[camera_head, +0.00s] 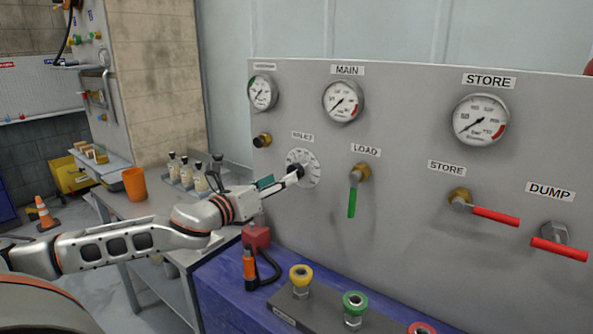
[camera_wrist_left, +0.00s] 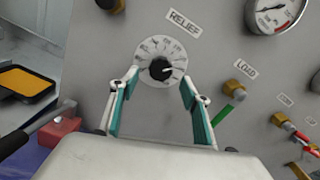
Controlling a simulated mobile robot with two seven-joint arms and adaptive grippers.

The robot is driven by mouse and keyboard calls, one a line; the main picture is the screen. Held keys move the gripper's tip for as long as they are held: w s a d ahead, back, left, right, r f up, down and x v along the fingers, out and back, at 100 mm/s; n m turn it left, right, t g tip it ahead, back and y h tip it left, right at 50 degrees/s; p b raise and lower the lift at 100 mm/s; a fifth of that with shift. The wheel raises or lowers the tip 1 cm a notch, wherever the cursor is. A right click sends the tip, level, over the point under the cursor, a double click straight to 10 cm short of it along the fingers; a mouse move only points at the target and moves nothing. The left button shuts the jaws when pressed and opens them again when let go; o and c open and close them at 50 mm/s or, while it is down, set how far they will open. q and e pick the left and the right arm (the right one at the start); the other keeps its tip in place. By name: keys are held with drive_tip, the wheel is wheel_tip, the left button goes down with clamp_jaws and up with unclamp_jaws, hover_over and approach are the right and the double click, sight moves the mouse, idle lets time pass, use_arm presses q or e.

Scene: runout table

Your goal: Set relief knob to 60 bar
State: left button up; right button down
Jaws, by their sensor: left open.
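The relief knob (camera_wrist_left: 160,69) is a small black knob with a light pointer line, at the centre of a round pale dial (camera_wrist_left: 146,76) under the RELIEF label (camera_wrist_left: 184,20). In the wrist view its pointer points right and slightly up; the scale figures are too small to read. My left gripper (camera_wrist_left: 157,98) is open, with its teal-padded fingers on either side below the dial, and the knob shows between and beyond them. In the head view my left gripper (camera_head: 292,178) is at the dial (camera_head: 305,168) and partly covers the knob. Contact cannot be told. My right gripper is not in view.
The grey panel (camera_head: 400,185) carries MAIN (camera_head: 343,101) and STORE (camera_head: 481,119) gauges. A green LOAD lever (camera_head: 352,202) hangs right of the dial; red STORE (camera_head: 495,216) and DUMP (camera_head: 560,249) levers lie farther right. Below are coloured fittings and a red block (camera_head: 256,237).

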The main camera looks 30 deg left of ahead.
sight(296, 171)
use_arm(q)
drive_tip(key=w, duration=0.2)
drive_tip(key=w+p, duration=0.1)
drive_tip(key=w, duration=0.1)
drive_tip(key=w+p, duration=0.1)
drive_tip(key=w, duration=0.1)
drive_tip(key=shift+w+d, duration=0.2)
drive_tip(key=shift+d, duration=0.15)
drive_tip(key=shift+w, duration=0.25)
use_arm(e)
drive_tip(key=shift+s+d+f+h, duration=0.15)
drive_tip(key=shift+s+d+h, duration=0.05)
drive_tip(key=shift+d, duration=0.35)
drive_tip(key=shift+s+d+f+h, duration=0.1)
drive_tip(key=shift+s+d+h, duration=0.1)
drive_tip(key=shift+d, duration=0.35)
use_arm(q)
drive_tip(key=c, duration=1.1)
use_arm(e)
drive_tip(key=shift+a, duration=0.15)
